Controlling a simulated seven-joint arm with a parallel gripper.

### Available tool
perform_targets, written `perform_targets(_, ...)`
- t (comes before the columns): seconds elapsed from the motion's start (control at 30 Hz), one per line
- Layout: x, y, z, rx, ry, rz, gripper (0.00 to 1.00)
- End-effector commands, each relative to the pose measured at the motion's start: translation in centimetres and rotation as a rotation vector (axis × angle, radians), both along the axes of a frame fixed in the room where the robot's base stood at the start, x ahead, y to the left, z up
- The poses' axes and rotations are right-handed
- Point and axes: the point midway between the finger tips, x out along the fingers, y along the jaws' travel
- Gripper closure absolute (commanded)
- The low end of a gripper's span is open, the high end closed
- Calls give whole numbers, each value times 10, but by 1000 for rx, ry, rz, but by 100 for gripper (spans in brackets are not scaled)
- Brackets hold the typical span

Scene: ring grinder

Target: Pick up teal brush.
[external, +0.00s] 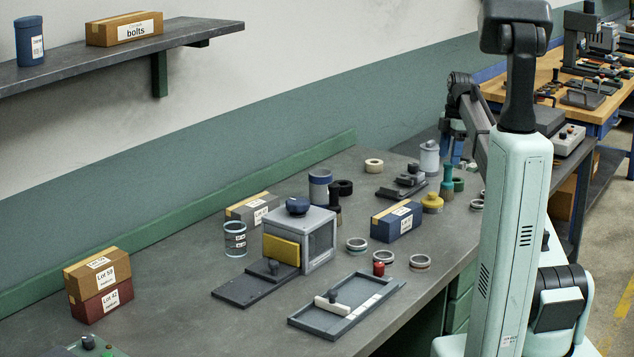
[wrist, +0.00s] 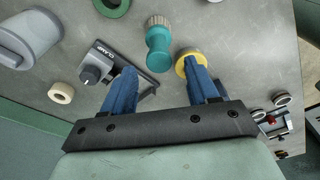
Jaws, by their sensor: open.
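The teal brush (wrist: 158,50) shows in the wrist view, with a round handle end toward me and tan bristles at the far end. It is between and beyond my gripper's two blue fingers. In the external view the teal brush (external: 447,182) stands on the bench near the far right end. My gripper (wrist: 163,80) is open and empty, with its fingers apart. In the external view my gripper (external: 457,140) is partly hidden behind my arm, above the bench close to the brush.
A yellow-topped pot (wrist: 190,62) is close by the right finger, and a dark clamp (wrist: 115,72) is by the left finger. A green ring (wrist: 112,6), a cream tape roll (wrist: 61,93) and a grey canister (wrist: 28,38) are around. A blue-grey box (external: 397,221) stands farther along the bench.

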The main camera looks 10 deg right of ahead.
Motion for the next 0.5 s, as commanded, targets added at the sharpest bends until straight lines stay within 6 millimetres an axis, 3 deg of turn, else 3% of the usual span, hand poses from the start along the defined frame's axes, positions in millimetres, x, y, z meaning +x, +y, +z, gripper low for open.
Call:
perform_targets(0.27, 0, 1, -16, 0, 0, -1, 41)
perform_targets(0.5, -1, 3, -46, 0, 1, -1, 41)
